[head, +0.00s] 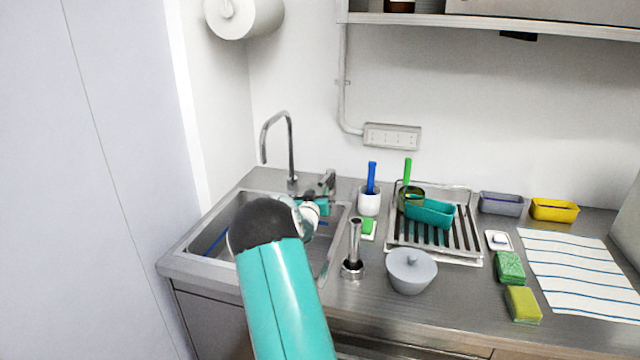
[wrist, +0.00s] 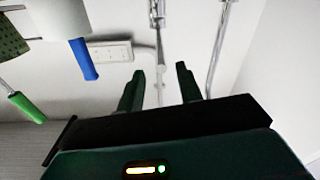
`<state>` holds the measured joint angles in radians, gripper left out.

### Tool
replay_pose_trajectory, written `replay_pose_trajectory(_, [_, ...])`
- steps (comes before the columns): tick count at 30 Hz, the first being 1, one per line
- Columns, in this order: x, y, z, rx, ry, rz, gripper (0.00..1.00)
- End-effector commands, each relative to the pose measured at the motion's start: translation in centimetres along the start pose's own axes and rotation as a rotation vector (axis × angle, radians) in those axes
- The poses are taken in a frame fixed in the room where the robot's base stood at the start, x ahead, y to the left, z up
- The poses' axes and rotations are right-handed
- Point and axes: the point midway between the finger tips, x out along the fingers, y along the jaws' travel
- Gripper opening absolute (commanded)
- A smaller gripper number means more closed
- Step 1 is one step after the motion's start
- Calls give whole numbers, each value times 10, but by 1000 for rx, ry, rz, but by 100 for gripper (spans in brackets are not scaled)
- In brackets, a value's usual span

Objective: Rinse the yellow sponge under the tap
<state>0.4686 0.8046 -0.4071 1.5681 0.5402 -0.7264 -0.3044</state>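The yellow sponge (head: 523,304) lies on the steel counter at the right, in front of a green sponge. The tap (head: 291,150) rises behind the sink (head: 175,256), with a short lever (head: 328,180) to its right. No water shows from the spout. My arm reaches over the sink and hides part of the basin. My gripper (head: 322,206) is close in front of the lever. In the wrist view my gripper (wrist: 158,82) has its two dark fingers apart with nothing held between them. The lever (wrist: 157,12) shows beyond them, and the tap pipe (wrist: 218,60) stands to the right.
A drying rack (head: 470,258) with a teal tub (head: 430,213), a white cup (head: 369,203), a steel upright (head: 354,245) and a lidded grey bowl (head: 411,272) stand right of the sink. A green sponge (head: 510,268) and striped cloth (head: 575,270) lie farther right.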

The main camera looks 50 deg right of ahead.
Motion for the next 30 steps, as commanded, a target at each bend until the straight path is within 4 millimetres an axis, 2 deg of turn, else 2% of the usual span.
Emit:
replay_pose_trajectory(6, [39,-2,0,-1,2,0,36])
replay_pose_trajectory(12, [65,-4,-1,0,1,-2,36])
replay_pose_trajectory(18, [75,-6,-1,0,0,-4,36])
replay_pose_trajectory(25, [76,-6,-2,0,0,-3,36])
replay_pose_trajectory(26, [76,-6,-2,0,0,-3,34])
replay_pose_trajectory(30, [76,-6,-2,0,1,-3,6])
